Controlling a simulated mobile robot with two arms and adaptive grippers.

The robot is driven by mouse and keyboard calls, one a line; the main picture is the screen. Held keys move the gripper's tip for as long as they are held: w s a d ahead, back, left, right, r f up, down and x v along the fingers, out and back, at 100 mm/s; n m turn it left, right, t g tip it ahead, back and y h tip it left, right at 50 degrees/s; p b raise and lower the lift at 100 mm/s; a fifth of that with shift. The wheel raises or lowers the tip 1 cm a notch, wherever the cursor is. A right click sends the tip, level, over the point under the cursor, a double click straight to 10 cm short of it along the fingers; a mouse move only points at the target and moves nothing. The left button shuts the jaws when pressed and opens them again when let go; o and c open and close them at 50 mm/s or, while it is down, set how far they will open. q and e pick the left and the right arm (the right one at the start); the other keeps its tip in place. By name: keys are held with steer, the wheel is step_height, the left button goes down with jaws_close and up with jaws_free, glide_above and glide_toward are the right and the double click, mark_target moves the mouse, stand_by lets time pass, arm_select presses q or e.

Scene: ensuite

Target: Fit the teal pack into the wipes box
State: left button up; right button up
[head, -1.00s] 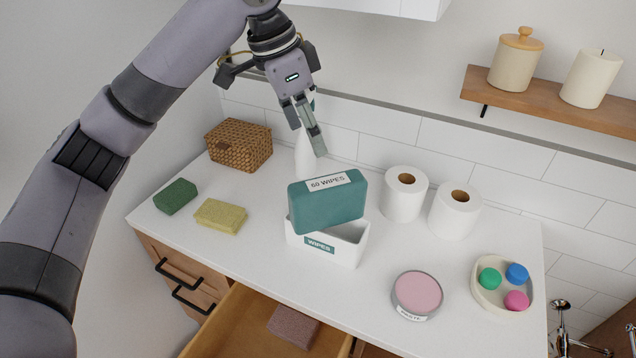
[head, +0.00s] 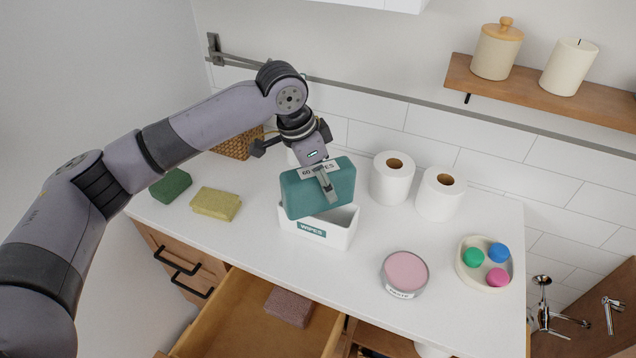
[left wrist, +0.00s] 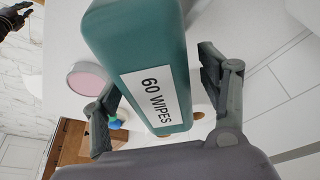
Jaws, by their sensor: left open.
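The teal pack (head: 306,197), labelled 60 WIPES, sits tilted in the mouth of the white wipes box (head: 340,233), most of it above the rim. Its lower left corner hangs over the box's front edge. My left gripper (head: 326,187) is over the pack from above. In the left wrist view, the open fingers of my left gripper (left wrist: 160,100) stand on either side of the teal pack (left wrist: 140,35), with gaps visible. How deep the pack's hidden end sits is unclear. A dark jointed part at the wrist view's upper left may be my right gripper.
Two paper rolls (head: 392,180) stand right of the box. A pink-topped tin (head: 405,271) and a bowl (head: 468,280) of coloured balls are farther right. Yellow (head: 215,204) and green (head: 171,186) sponges lie left. An open drawer (head: 235,323) juts out in front.

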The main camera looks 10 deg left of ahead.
arm_select(q)
steer(key=shift+w+d+f, duration=0.1)
steer(key=shift+d+f, duration=0.05)
steer(key=shift+f, duration=0.3)
steer(key=shift+d+f, duration=0.1)
steer(key=shift+f, duration=0.1)
steer(key=c, duration=1.6)
steer(key=shift+r, duration=0.1)
arm_select(e)
steer(key=shift+d+r, duration=0.1)
steer(key=shift+d, duration=0.05)
arm_select(q)
steer(key=shift+r, duration=0.1)
